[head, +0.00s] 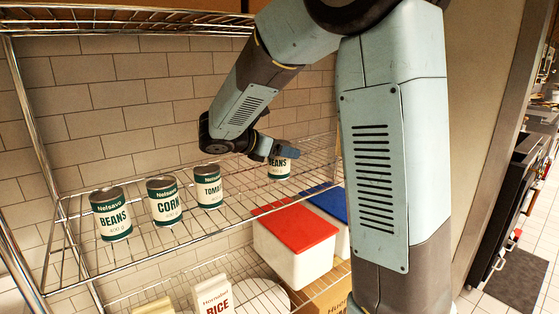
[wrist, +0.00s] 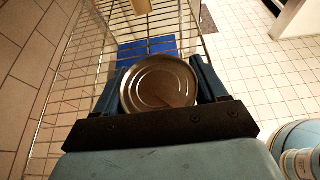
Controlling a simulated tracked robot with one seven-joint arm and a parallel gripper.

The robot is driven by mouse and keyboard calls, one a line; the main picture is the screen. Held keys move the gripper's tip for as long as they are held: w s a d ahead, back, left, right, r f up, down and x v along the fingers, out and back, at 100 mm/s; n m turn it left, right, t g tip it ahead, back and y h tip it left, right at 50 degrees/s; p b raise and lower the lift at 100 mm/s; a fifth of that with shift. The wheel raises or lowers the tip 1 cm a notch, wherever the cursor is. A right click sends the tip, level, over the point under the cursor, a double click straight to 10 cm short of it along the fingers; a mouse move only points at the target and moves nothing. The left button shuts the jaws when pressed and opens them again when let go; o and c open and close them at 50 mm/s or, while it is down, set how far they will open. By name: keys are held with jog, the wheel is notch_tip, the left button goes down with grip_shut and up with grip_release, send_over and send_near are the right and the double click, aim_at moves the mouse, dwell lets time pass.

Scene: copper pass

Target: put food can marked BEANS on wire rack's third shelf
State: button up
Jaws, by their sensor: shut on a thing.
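My gripper (head: 268,152) is shut on a BEANS can (head: 279,169), white with a dark green label band, at the right part of the wire rack's shelf with the cans (head: 150,245). In the wrist view the can's round metal lid (wrist: 160,84) sits between both fingers. I cannot tell whether its base touches the wires. Another BEANS can (head: 111,213) stands upright at the left of that shelf. A CORN can (head: 165,200) and a can marked TOMA… (head: 209,187) stand between the two.
A higher wire shelf (head: 120,17) spans above. Below are a white bin with red lid (head: 295,228), a blue-lidded bin (head: 330,202), a RICE box (head: 214,297) and a cardboard box (head: 325,293). A tiled wall (head: 110,95) is behind. My arm hides the rack's right end.

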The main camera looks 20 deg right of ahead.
aim_at(282, 159)
jog(key=shift+f, duration=1.45)
jog(key=shift+f, duration=0.1)
jog(key=o, duration=1.4)
